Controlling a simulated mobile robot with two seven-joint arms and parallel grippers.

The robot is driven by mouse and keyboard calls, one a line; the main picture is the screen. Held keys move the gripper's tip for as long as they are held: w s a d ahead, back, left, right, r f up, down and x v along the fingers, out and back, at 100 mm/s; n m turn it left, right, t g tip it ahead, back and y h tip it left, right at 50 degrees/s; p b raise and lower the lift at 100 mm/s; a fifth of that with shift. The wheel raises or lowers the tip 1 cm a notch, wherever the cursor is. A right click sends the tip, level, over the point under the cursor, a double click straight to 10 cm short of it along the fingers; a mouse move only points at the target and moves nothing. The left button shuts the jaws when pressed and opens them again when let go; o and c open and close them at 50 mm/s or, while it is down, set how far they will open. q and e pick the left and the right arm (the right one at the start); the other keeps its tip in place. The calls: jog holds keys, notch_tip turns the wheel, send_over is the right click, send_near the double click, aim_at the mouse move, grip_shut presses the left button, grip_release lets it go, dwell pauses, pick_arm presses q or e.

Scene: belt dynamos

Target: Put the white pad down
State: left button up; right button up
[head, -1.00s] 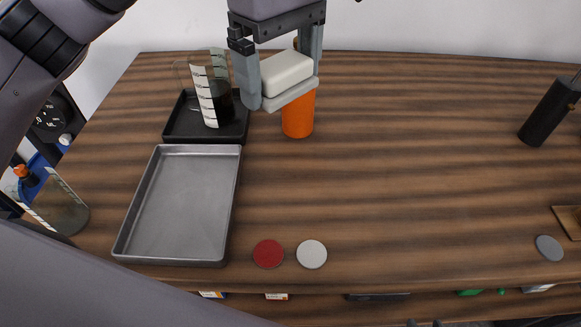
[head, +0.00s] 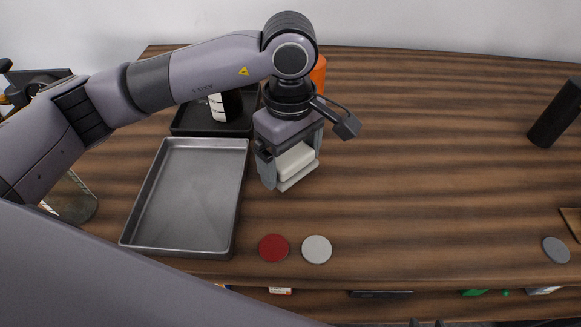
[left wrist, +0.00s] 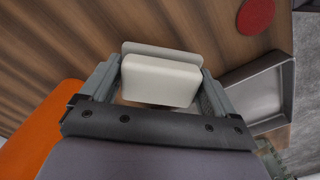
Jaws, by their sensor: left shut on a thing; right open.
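The white pad (head: 296,161) is a cream-white block with a paler, thinner layer along one side. My left gripper (head: 291,178) is shut on it, a finger at each end, above the table right of the grey metal tray. The pad also shows between the fingers in the left wrist view (left wrist: 160,80). How far it is above the table is hard to tell. A white disc (head: 317,249) and a red disc (head: 274,248) lie flat near the front edge, nearer the front than the gripper. My right gripper is not in view.
The empty metal tray (head: 150,220) is left of the gripper. Behind it is a black tray (head: 190,127) with a beaker, partly hidden by my arm. An orange cylinder (head: 319,74) stands behind the gripper. A grey disc (head: 556,250) and black cylinder (head: 555,115) are far right. The table's middle right is clear.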

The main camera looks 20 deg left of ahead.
aim_at(290, 172)
pick_arm(q)
jog(key=shift+f, duration=1.65)
jog(key=shift+f, duration=0.1)
jog(key=shift+f, duration=0.1)
jog(key=o, duration=1)
jog(key=shift+o, duration=0.2)
notch_tip(290, 172, up, 12)
jog(key=shift+r+b, duration=0.2)
jog(key=shift+b, duration=0.3)
jog(key=shift+s, duration=0.1)
